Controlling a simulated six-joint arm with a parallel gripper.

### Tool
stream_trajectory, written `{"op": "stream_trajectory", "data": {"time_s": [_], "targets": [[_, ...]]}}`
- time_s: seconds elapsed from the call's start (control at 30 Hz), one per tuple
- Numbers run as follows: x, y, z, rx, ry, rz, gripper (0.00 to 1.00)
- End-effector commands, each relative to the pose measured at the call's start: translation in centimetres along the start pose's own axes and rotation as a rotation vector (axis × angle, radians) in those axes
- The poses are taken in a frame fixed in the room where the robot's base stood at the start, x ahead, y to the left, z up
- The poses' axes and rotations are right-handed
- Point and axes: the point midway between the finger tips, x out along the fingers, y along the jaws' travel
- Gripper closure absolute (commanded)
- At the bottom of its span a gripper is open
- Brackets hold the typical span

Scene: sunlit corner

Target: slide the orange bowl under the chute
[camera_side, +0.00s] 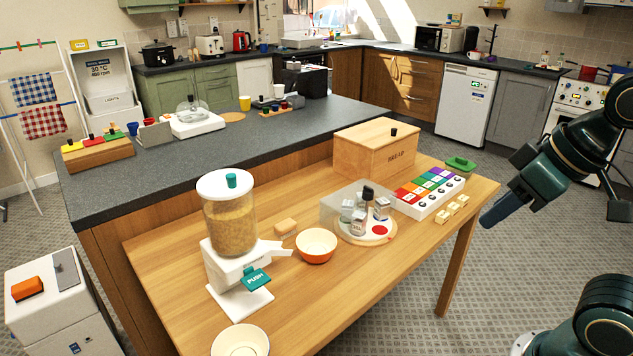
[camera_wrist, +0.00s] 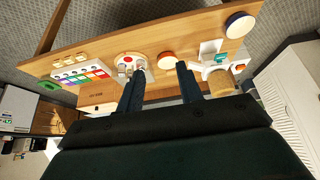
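The orange bowl (camera_side: 316,254), pale inside, stands upright on the wooden table just right of the dispenser's white chute (camera_side: 278,252). In the side view a small gap shows between chute tip and bowl. The dispenser (camera_side: 229,228) has a clear jar of golden grains, a white base and a teal PUSH lever (camera_side: 256,278). In the wrist view the bowl (camera_wrist: 167,61) lies ahead between the finger directions, with the dispenser (camera_wrist: 213,58) to its right. My gripper (camera_side: 487,220) is off the table's right side, away from the bowl; in the wrist view its fingers (camera_wrist: 159,68) are apart and empty.
A second bowl (camera_side: 240,342) stands at the front edge. A bread box (camera_side: 375,150) stands farther back. The right front tabletop is clear.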

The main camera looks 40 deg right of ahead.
Motion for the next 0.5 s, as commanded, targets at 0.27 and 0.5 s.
{"op": "stream_trajectory", "data": {"time_s": [0.27, 0.5], "targets": [[0.0, 0.0, -0.5, 0.017, -0.005, 0.001, 1.00], [0.3, 0.2, -3.3, 0.117, -0.040, 0.007, 1.00]]}}
